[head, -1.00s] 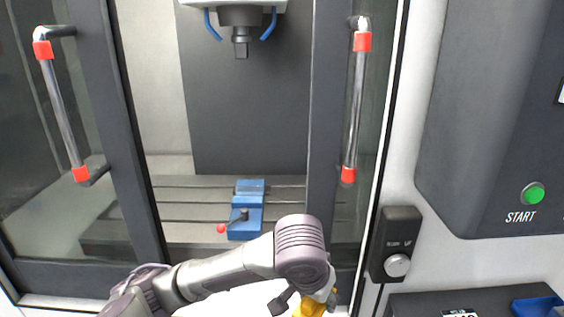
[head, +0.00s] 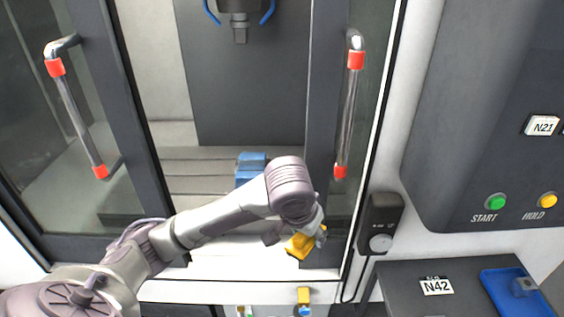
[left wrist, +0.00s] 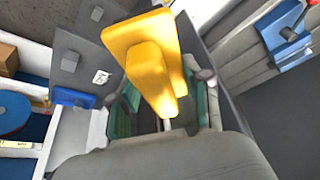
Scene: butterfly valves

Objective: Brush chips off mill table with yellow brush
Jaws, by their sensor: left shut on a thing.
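My left gripper (head: 318,232) is shut on the yellow brush (head: 300,245), in front of the mill's lower right door frame in the head view. In the left wrist view, the brush (left wrist: 150,60) stands out between the green-padded fingers of the gripper (left wrist: 165,105). Its bristles cannot be made out. The grey slotted mill table (head: 195,185) lies inside the enclosure, behind my arm, and shows at the upper right in the left wrist view (left wrist: 258,15). The brush is apart from it. Chips are too small to tell. My right gripper is not in view.
A blue vise (head: 250,162) sits on the table, partly hidden by my arm. The spindle (head: 240,30) hangs above. The enclosure is open between the left handle (head: 78,115) and right handle (head: 349,110). A dark shelf (head: 400,290) with a blue tray (head: 515,295) stands right.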

